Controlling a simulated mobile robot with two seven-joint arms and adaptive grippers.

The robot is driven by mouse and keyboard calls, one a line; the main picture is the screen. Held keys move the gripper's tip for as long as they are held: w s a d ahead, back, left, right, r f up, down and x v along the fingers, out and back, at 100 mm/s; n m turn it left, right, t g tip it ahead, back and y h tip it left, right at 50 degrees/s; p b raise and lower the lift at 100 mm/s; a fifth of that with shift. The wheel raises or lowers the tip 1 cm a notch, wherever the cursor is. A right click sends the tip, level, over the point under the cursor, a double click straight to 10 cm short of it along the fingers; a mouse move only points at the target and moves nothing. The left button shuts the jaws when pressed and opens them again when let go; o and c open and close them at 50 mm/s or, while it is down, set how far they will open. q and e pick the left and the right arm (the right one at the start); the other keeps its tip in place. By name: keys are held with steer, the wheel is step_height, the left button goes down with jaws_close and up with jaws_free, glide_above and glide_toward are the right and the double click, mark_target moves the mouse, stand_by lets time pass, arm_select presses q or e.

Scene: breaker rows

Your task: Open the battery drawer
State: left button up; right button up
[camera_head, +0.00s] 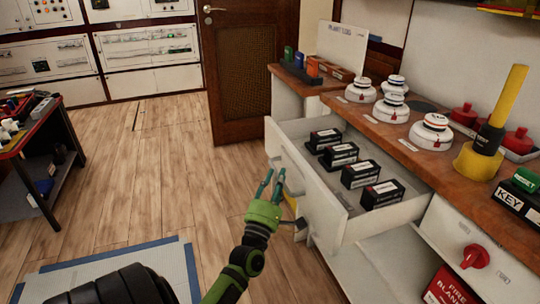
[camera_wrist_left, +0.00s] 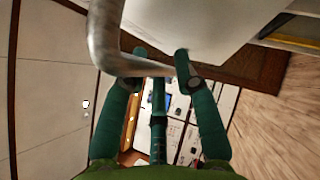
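The battery drawer (camera_head: 345,217) is pulled out from under the wooden counter. Several black battery packs (camera_head: 359,174) stand in it. Its front (camera_head: 308,192) carries a bar handle (camera_head: 291,172). My left gripper (camera_head: 270,184) is at the handle, with its green fingers parted. In the left wrist view, the bent metal handle (camera_wrist_left: 105,35) crosses close by the fingertips (camera_wrist_left: 160,58), partly overlapping them. I cannot tell whether they touch. My right gripper is not in view.
White round detectors (camera_head: 392,107) and a yellow post (camera_head: 507,95) stand on the counter (camera_head: 447,165). A dark side table (camera_head: 45,160) is at left. The wooden floor between is clear.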

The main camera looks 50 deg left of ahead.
arm_select(q)
steer(key=v, duration=1)
steer(key=shift+s, duration=0.3)
steer(key=shift+d+f, duration=0.15)
